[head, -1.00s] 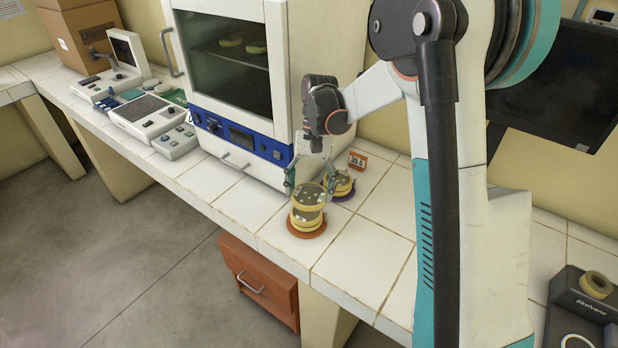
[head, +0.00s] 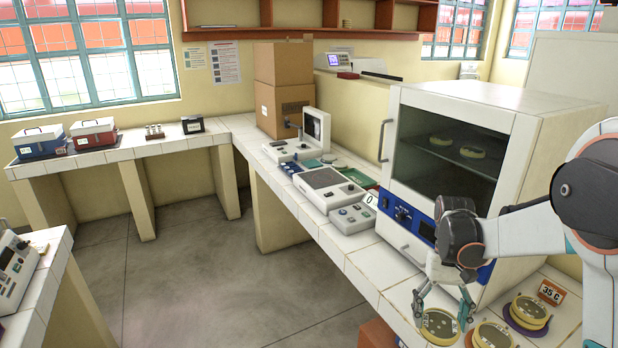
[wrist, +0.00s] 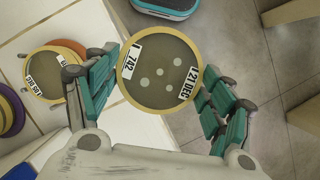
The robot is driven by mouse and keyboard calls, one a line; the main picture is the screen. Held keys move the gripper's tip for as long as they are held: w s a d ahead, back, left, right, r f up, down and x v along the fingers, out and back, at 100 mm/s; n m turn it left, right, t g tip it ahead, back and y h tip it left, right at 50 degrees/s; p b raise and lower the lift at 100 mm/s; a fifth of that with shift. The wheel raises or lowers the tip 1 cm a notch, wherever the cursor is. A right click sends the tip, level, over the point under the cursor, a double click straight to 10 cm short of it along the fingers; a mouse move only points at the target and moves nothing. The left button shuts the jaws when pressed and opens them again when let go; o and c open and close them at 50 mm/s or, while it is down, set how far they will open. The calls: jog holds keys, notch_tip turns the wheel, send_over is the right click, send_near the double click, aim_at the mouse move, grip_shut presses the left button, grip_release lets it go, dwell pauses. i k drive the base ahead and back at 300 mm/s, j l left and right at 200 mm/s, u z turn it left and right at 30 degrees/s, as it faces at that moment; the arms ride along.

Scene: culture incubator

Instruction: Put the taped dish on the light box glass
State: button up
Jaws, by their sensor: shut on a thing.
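My gripper (head: 442,308) is shut on a round yellow-rimmed dish (head: 439,327), held near the counter's front edge beside the dish stacks. In the wrist view the dish (wrist: 158,92) sits between the teal fingers, with two white tape labels, apparently "742" and "21 DEC", and pale spots on its dark face. Floor shows beyond it. A low white unit with a flat grey panel (head: 323,178) stands on the counter left of the incubator; it may be the light box, but I cannot tell for sure.
Dish stacks stand on an orange base (head: 490,337) and a purple base (head: 527,313), by a "35 C" sign (head: 551,292). The incubator (head: 450,150) is shut. A keypad unit (head: 352,217) sits before the flat-panel unit. The front counter strip is clear.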

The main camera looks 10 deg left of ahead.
aim_at(323, 178)
jog(key=i+j, duration=0.2)
jog(key=j, duration=0.15)
jog(key=i+j+z, duration=0.1)
jog(key=j, duration=0.25)
jog(key=i+j, duration=0.25)
jog(key=i+j+z, duration=0.1)
jog(key=j, duration=0.35)
jog(key=i+j, duration=0.2)
jog(key=j, duration=0.15)
jog(key=i+j+z, duration=0.1)
jog(key=j, duration=0.25)
jog(key=i+j+z, duration=0.1)
jog(key=i, duration=0.5)
jog(key=i+j+z, duration=0.1)
jog(key=i, duration=0.55)
jog(key=j, duration=0.05)
